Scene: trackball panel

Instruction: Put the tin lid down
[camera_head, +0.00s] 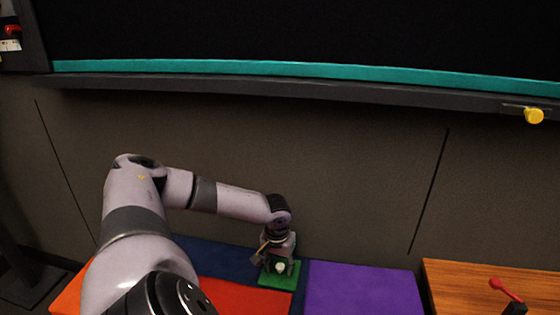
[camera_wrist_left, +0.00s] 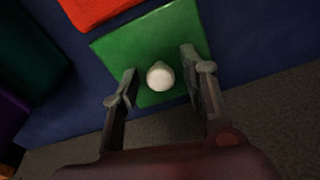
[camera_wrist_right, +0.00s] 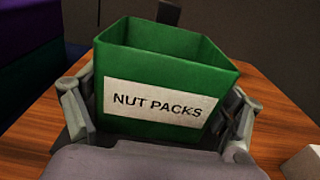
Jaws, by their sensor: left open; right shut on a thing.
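A green square plate with a round white knob (camera_wrist_left: 160,75), which I take for the tin lid (camera_wrist_left: 130,45), lies flat on a dark blue surface. In the head view the green lid (camera_head: 286,278) shows below the wrist of my left arm. My left gripper (camera_wrist_left: 159,62) is open, with one finger on each side of the knob and gaps between. It also shows in the head view (camera_head: 277,257), pointing down over the lid. My right gripper (camera_wrist_right: 156,98) is shut on a green open-topped box labelled NUT PACKS (camera_wrist_right: 140,125); its fingers are at the box's two sides.
The padded blocks around the lid are dark blue (camera_head: 215,252), red-orange (camera_head: 245,295) and purple (camera_head: 360,290). A wooden top (camera_head: 480,282) with a red-knobbed lever (camera_head: 500,287) is at the right. A dark wall panel with a ledge (camera_head: 300,85) rises behind.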

